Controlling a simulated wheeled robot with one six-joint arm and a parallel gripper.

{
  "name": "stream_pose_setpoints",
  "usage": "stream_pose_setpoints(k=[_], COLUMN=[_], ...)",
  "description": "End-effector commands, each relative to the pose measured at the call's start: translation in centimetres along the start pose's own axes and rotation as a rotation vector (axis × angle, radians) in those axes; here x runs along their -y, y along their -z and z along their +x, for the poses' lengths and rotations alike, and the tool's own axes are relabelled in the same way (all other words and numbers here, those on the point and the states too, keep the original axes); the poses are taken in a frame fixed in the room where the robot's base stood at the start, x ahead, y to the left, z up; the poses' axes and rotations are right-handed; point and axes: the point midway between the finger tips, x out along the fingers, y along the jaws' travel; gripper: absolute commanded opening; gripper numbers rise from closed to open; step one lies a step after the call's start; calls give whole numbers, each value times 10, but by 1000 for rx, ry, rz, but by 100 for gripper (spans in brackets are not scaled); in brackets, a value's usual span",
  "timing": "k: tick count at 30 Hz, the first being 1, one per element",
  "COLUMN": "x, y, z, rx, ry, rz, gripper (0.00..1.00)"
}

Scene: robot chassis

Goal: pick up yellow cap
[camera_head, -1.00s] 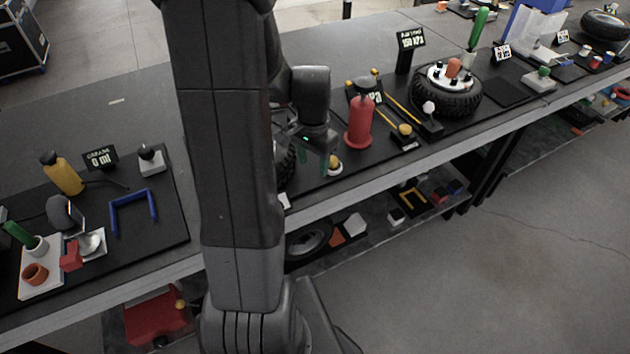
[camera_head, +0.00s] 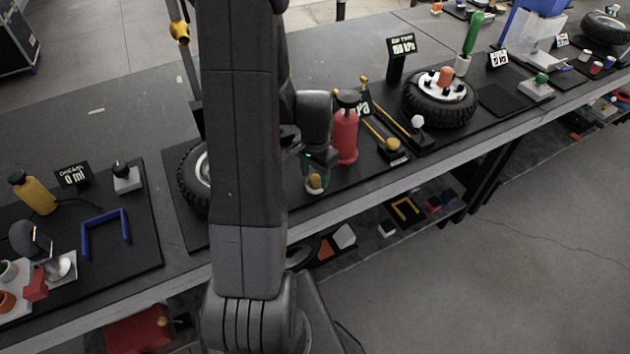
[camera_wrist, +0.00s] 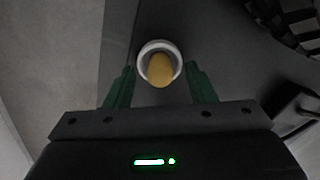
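The yellow cap (camera_wrist: 160,70) sits in a round white holder (camera_wrist: 146,50) on the black mat. In the wrist view it lies just ahead of and between the two green fingers of my gripper (camera_wrist: 160,84). In the head view the yellow cap (camera_head: 315,180) shows near the front edge of the mat, right below my wrist. My gripper (camera_head: 313,172) is there with its fingers apart, one on each side of the cap. The fingers do not appear to touch it. My arm's upright links hide part of the bench to the left.
A red bottle (camera_head: 345,135) stands close to the right of my gripper. Another tire (camera_head: 425,108) lies farther right. The bench's front edge is close by, with a lower shelf below.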

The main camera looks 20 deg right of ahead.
Motion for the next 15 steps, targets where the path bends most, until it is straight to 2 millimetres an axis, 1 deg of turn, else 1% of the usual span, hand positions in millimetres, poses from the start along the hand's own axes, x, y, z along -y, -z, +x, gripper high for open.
stream_pose_setpoints(k=[1, 7, 10, 11, 15], x=[0, 0, 0, 0, 0], y=[0, 0, 0, 0, 0], z=[0, 0, 0, 0, 0], rx=[0, 0, 0, 0, 0], ry=[0, 0, 0, 0, 0], rz=[0, 0, 0, 0, 0], gripper=[42, 3, 2, 0, 0])
